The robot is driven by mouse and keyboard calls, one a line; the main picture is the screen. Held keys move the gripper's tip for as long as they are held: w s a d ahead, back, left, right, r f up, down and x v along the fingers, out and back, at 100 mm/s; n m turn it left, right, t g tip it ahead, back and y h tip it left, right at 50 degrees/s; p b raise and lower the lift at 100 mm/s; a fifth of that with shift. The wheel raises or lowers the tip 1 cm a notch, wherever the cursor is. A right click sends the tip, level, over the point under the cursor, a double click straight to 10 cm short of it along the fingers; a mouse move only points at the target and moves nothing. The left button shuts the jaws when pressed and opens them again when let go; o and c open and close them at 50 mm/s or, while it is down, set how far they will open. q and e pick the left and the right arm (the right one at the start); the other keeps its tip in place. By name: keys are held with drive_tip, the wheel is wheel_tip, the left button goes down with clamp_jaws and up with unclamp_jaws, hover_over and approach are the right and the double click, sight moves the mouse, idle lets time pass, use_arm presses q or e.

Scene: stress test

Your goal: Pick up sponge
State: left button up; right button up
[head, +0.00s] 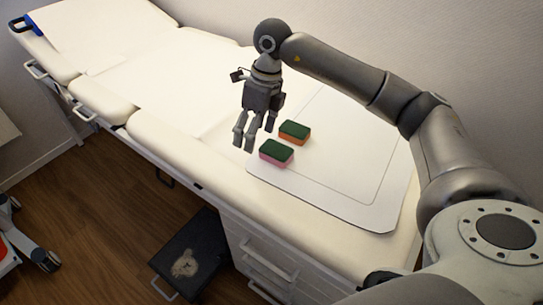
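Two sponges with dark green tops lie side by side on a white sheet (370,205) on the exam table. The nearer sponge has a pink body (277,153) and the farther one an orange body (295,132). My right gripper (256,138), on the arm coming in from the right, points down just left of both sponges. Its fingers are spread apart with nothing seen between them. From this angle I cannot tell whether a fingertip touches the pink sponge. My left gripper is out of view.
The padded exam table (180,140) stretches to the upper left along the wall, with drawers (265,262) in its front. A black step (190,255) with a bear picture stands on the wooden floor. A wheeled item (35,245) is at lower left. The sheet's right part is clear.

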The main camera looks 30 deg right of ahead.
sight(276, 149)
drive_tip(key=d+h, duration=0.1)
drive_tip(key=d, duration=0.2)
drive_tip(key=d+h, duration=0.1)
drive_tip(key=d, duration=0.2)
drive_tip(key=shift+d+r+m+b, duration=0.1)
drive_tip(key=shift+d+m+b, duration=0.1)
drive_tip(key=shift+m+b, duration=0.15)
wheel_tip(276, 149, down, 4)
drive_tip(key=shift+r, duration=0.1)
wheel_tip(276, 149, down, 6)
drive_tip(key=shift+r+b, duration=0.15)
drive_tip(key=shift+b, duration=0.15)
drive_tip(key=shift+f, duration=0.25)
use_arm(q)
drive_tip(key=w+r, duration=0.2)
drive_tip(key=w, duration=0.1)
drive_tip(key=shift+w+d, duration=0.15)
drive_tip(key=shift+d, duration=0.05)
use_arm(e)
drive_tip(key=shift+c, duration=0.3)
drive_tip(key=c, duration=0.7)
